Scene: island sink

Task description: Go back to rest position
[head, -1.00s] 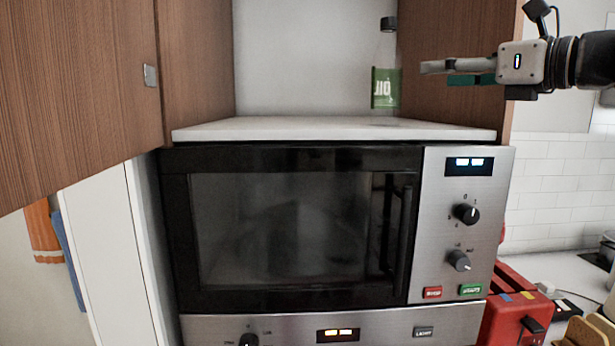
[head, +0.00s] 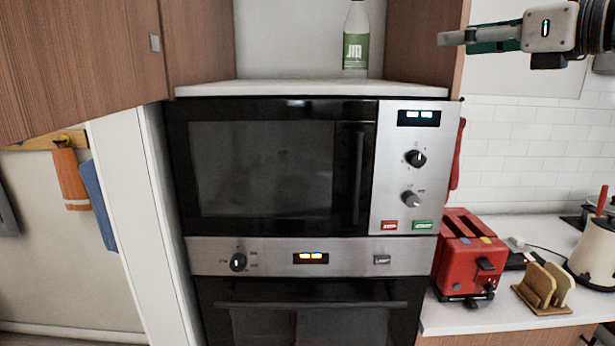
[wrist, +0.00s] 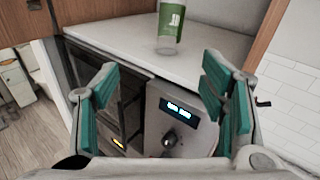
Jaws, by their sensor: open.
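My gripper (head: 478,40) is at the upper right of the head view, pointing left, in front of the cabinet's right side and apart from the bottle. In the wrist view my gripper (wrist: 160,100) is open, with teal pads spread wide and nothing between them. A clear bottle (head: 356,48) with a green label stands upright on the white shelf in the open cabinet; its top is cut off in the head view. The bottle also shows in the wrist view (wrist: 171,22), beyond the fingertips.
The white shelf (head: 300,89) lies above a built-in microwave (head: 260,165). An open wooden cabinet door (head: 75,60) juts out at the left. A red toaster (head: 468,255), a wooden holder (head: 541,288) and a cream kettle (head: 595,245) stand on the right counter.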

